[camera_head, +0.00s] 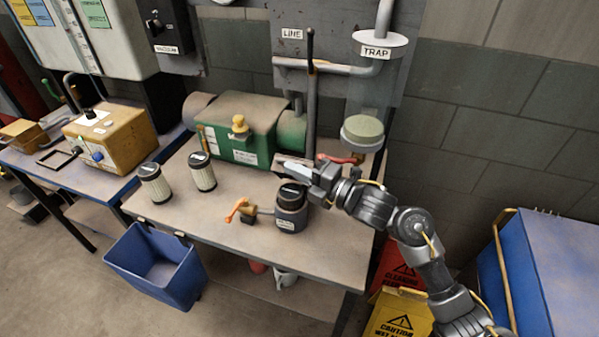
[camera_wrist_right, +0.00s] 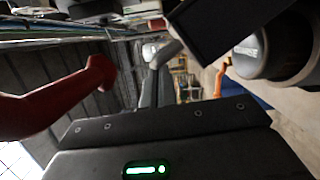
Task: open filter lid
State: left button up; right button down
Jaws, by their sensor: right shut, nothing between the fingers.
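The filter housing (camera_head: 290,218) is a dark grey canister with a black lid (camera_head: 292,195), upright near the right end of the bench; the lid looks seated on it. In the wrist view the canister (camera_wrist_right: 285,50) is at the upper right. My right gripper (camera_head: 286,168) is just behind and above the lid, pointing left, shut and empty. Its fingers (camera_wrist_right: 160,65) also show in the wrist view, apart from the canister. An orange-handled valve (camera_head: 240,210) sits left of the housing; its handle (camera_wrist_right: 221,78) shows in the wrist view. My left gripper is out of view.
Two pleated filter cartridges (camera_head: 155,184) (camera_head: 202,172) stand on the bench (camera_head: 200,215). A green unit (camera_head: 238,150), an upright dark lever (camera_head: 310,100) and a red handle (camera_head: 338,159) are behind. The red handle (camera_wrist_right: 60,100) is close in the wrist view. A blue bin (camera_head: 155,265) hangs in front.

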jog(key=shift+w+r, duration=0.2)
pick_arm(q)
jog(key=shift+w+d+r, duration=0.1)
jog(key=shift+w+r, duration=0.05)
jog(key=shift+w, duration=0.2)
